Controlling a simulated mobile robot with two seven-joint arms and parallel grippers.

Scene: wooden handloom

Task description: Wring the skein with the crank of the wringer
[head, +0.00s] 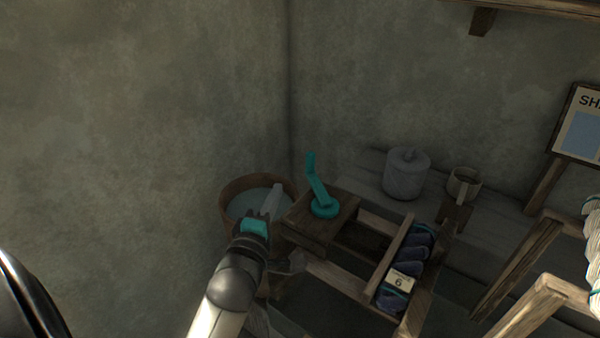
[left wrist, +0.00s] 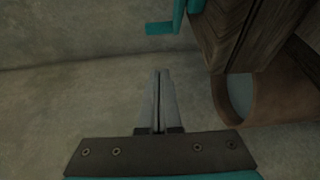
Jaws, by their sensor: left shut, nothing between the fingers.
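The wringer's teal crank (head: 319,190) stands on a wooden block (head: 318,228), its arm leaning up to a short upright handle. The crank also shows at the top of the left wrist view (left wrist: 162,27). My left gripper (head: 272,197) is in front of the round wooden tub (head: 232,187), left of the block and apart from the crank. Its fingers (left wrist: 158,75) are shut and empty in the left wrist view. I cannot pick out a skein on the wringer. My right gripper is not in view.
A wooden rack holds dark blue bundles (head: 392,297) with a tag marked 6 (head: 401,281). A grey lidded jar (head: 406,174) and a mug (head: 464,185) stand on the ledge behind. Wooden frame posts and a white hanging bundle (head: 594,245) are at right. Walls close off the back and left.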

